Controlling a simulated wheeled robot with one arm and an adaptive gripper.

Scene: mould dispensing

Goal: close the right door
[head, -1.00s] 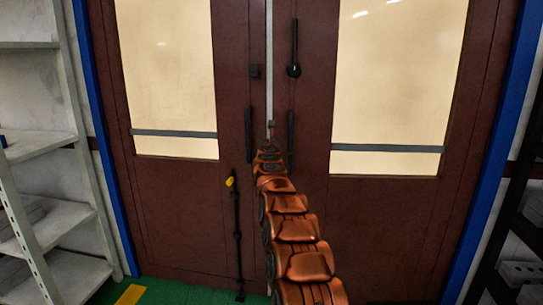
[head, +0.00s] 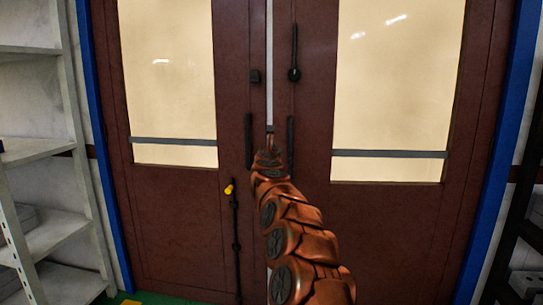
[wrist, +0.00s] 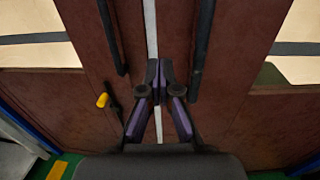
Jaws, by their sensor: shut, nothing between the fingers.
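The right door (head: 390,215) is a dark red-brown panel with a large pale window and a black vertical handle (head: 291,143) near its inner edge. The left door (head: 180,215) stands beside it, with its own black handle (head: 248,140). A narrow light strip shows between the two doors. In the wrist view, my gripper (wrist: 159,82) is shut and empty, its fingertips in front of that strip and between the two handles. In the head view my gripper (head: 269,135) is small and far along my copper arm. I cannot tell whether its tips touch a door.
A black rod with a yellow end (head: 229,189) stands on the left door's lower part. White shelving (head: 45,150) is at the left, and a dark rack (head: 518,240) at the right. Blue posts frame the doors. The floor is green with a yellow mark.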

